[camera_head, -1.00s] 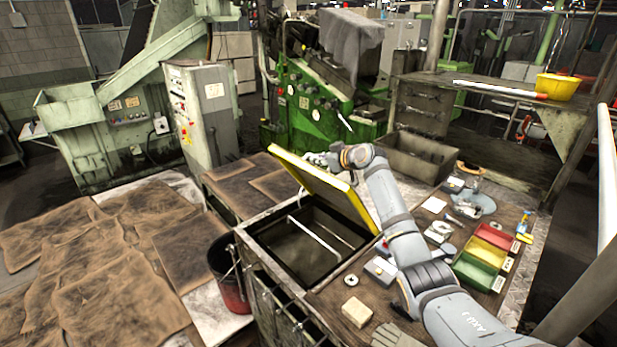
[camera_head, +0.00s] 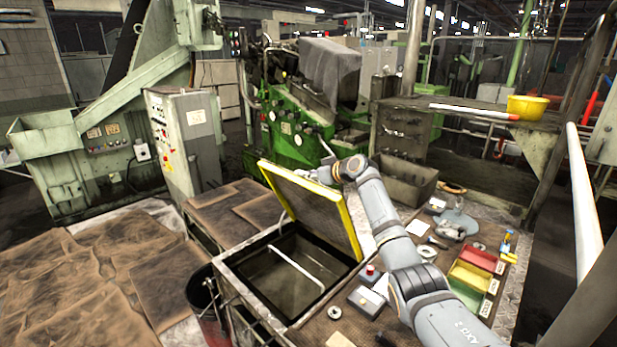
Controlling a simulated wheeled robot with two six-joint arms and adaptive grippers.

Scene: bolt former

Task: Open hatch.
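The hatch lid (camera_head: 312,207), with a brown underside and a yellow rim, is raised and stands tilted over the square opening (camera_head: 275,275) in the workbench. The dark inside of the opening shows, with a light rod (camera_head: 297,265) across it. My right arm reaches in from the lower right, and my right gripper (camera_head: 326,174) is at the lid's upper edge, on its far right side. Its fingers are partly hidden by the lid, so I cannot tell whether they grip it. My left gripper is not in view.
On the bench right of the opening lie a box with a red button (camera_head: 370,274), red, yellow and green bins (camera_head: 470,277) and small metal parts. A dark bucket (camera_head: 207,305) stands left of the bench. A green machine (camera_head: 295,115) stands behind.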

